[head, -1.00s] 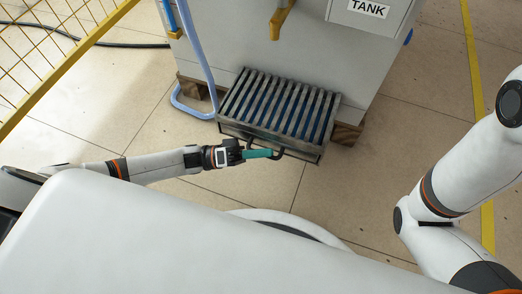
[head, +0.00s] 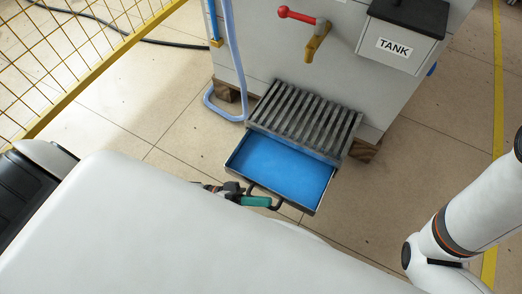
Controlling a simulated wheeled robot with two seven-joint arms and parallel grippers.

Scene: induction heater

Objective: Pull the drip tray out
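The drip tray (head: 285,172) is a shallow grey metal tray with a bright blue inside. It sticks out toward me from under the slatted grate (head: 304,117) at the foot of the machine; its rear part is hidden under the grate. A dark handle (head: 279,206) is on its front edge. My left gripper (head: 262,202), with teal fingers, is at this handle and appears shut on it, though the fingers partly hide the grip. My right arm shows at the right edge, but its gripper is out of view.
The grey machine body (head: 270,60) stands behind, with a red-handled tap (head: 299,15) and a box labelled TANK (head: 397,48). A blue hose (head: 233,75) runs down at left. A yellow mesh fence (head: 85,68) is further left. Floor beside the tray is clear.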

